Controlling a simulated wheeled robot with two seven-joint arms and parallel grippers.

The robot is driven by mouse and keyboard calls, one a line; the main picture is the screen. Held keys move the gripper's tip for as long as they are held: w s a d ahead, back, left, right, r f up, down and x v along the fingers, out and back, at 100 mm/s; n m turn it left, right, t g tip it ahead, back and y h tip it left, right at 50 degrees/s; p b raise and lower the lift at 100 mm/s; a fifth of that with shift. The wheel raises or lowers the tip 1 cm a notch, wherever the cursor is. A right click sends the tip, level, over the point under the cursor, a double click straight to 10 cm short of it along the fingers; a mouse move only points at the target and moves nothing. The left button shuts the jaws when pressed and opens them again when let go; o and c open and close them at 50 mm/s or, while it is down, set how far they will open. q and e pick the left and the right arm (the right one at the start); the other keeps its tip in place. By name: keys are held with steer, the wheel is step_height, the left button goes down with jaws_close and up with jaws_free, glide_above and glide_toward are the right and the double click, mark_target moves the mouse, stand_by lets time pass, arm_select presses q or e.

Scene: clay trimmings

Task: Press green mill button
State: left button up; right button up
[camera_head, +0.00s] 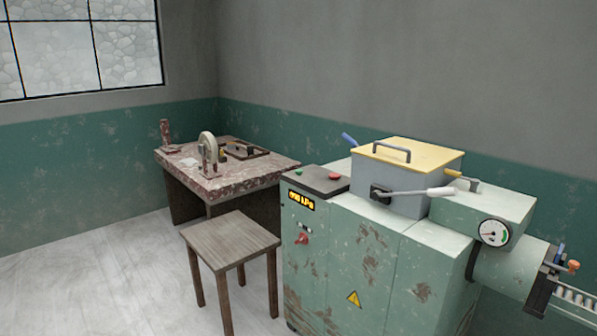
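The mill (365,250) is a worn pale green machine at the right of the head view. A dark control panel (317,180) lies on its top left corner. A small green button (299,172) is on the panel's left part, and a larger red button (335,176) is on its right part. Both buttons look uncovered. Whether the green button is pressed in is too small to tell. Neither of my grippers is in view.
A wooden stool (231,242) stands left of the mill. A stained table (240,175) with tools is behind it. A yellow-lidded hopper (405,175) with a white-handled lever (420,191) stands right of the panel. Bare floor (120,275) is at the left.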

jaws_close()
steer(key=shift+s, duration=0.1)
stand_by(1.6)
